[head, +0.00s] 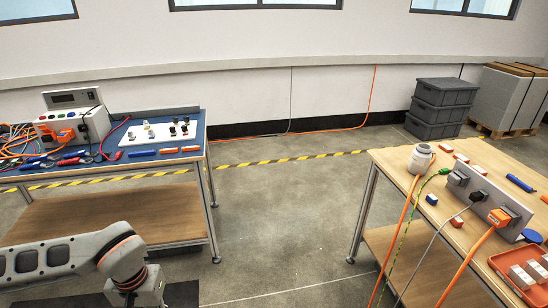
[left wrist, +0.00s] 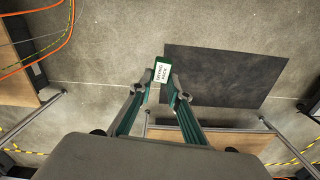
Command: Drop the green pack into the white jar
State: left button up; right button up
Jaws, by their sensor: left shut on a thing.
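The green pack (left wrist: 161,71) with a white printed label is between the fingertips of my left gripper (left wrist: 160,82) in the left wrist view. The gripper is shut on it and holds it above the floor. In the head view my left arm is at the lower left, beside the left bench; its gripper end is cut off and the pack is not visible there. The white jar (head: 421,158) stands upright on the far left corner of the right bench, well away from my left gripper. My right gripper is in neither view.
The right bench (head: 400,157) carries a grey socket strip (head: 485,196), cables, small blocks and an orange tray (head: 508,262). The left bench (head: 203,128) holds instruments and tools. Open floor (head: 285,215) lies between them. A dark mat (left wrist: 225,75) lies on the floor.

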aim_at(430, 148)
jog(key=i+j+z, duration=0.1)
jog(key=i+z, duration=0.3)
jog(key=i+j+z, duration=0.25)
jog(key=i+z, duration=0.15)
jog(key=i+j+z, duration=0.2)
jog(key=z, duration=0.2)
jog(key=i+j+z, duration=0.35)
jog(key=j+z, duration=0.25)
jog(key=z, duration=0.15)
jog(key=i+j+z, duration=0.15)
jog(key=j+z, duration=0.95)
jog(key=i+j, duration=0.05)
jog(key=j, duration=0.05)
